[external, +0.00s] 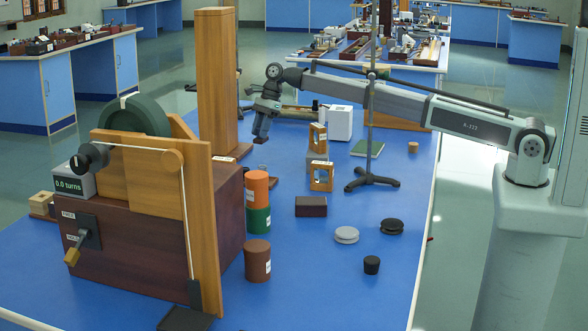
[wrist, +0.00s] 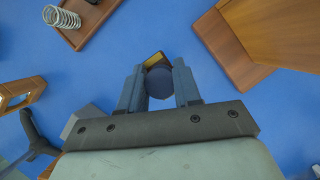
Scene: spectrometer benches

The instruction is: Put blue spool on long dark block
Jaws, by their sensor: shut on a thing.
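My gripper (external: 261,133) is raised above the far left part of the bench, in front of the tall wooden post. In the wrist view my gripper (wrist: 159,85) is shut on a dark blue round thing (wrist: 166,82), which fits the blue spool. A small yellow and brown piece shows just past it. In the external view the spool is hard to make out between the fingers. A dark brown oblong block (external: 311,206) lies mid-bench, apart from my gripper; I cannot tell for sure that it is the long dark block.
A tall wooden post (external: 216,85) stands close to my gripper. Orange (external: 256,187), green (external: 257,220) and brown (external: 257,261) cylinders stand by the large wooden machine. A stand (external: 372,182) with a tall rod rises mid-bench.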

